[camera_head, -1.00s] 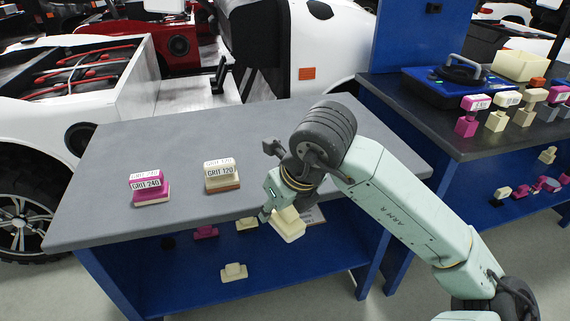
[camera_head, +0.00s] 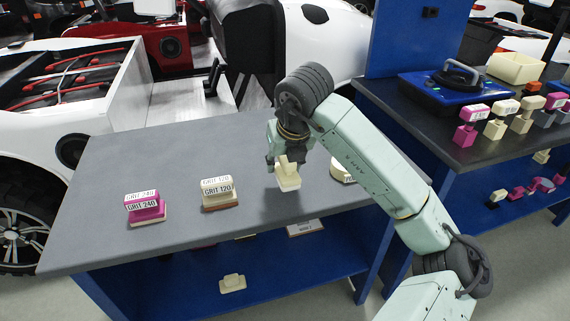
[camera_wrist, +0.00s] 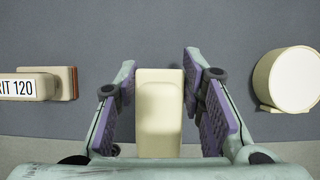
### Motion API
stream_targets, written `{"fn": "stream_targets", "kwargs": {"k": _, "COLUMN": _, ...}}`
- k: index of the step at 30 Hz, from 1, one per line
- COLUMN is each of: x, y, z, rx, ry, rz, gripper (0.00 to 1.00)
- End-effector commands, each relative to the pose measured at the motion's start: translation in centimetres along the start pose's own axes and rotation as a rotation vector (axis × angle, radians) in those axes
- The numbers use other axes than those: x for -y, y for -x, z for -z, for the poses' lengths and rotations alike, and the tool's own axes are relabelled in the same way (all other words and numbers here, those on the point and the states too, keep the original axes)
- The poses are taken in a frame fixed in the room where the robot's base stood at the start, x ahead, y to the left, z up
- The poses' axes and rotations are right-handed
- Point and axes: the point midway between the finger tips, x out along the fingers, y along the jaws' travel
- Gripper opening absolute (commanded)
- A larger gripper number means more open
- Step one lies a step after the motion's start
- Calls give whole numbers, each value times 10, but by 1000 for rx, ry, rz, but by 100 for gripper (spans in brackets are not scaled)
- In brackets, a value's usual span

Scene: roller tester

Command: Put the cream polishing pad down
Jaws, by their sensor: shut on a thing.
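The cream polishing pad (camera_head: 288,183) is in my gripper (camera_head: 282,160), over the grey top of the near bench, right of its middle. In the wrist view the pad (camera_wrist: 158,112) sits between the two purple-lined fingers of my gripper (camera_wrist: 162,108). A gap shows beside the pad's wide part; the gripped part is hidden. I cannot tell whether the pad's underside touches the bench top (camera_head: 255,245).
A cream GRIT 120 block (camera_head: 219,192) and a magenta GRIT 240 block (camera_head: 146,207) stand left of the pad. A round cream piece (camera_head: 342,172) lies to the right, partly behind my arm. Grey surface is clear around the pad. A second bench (camera_head: 440,130) stands right.

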Motion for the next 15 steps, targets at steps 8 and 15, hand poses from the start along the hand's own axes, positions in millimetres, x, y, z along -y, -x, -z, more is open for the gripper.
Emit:
{"fn": "stream_targets", "kwargs": {"k": 8, "x": 9, "y": -17, "z": -10, "rx": -2, "ry": 0, "rz": -2, "gripper": 10}}
{"fn": "stream_targets", "kwargs": {"k": 15, "x": 9, "y": -40, "z": 1, "rx": 1, "ry": 0, "rz": -1, "gripper": 10}}
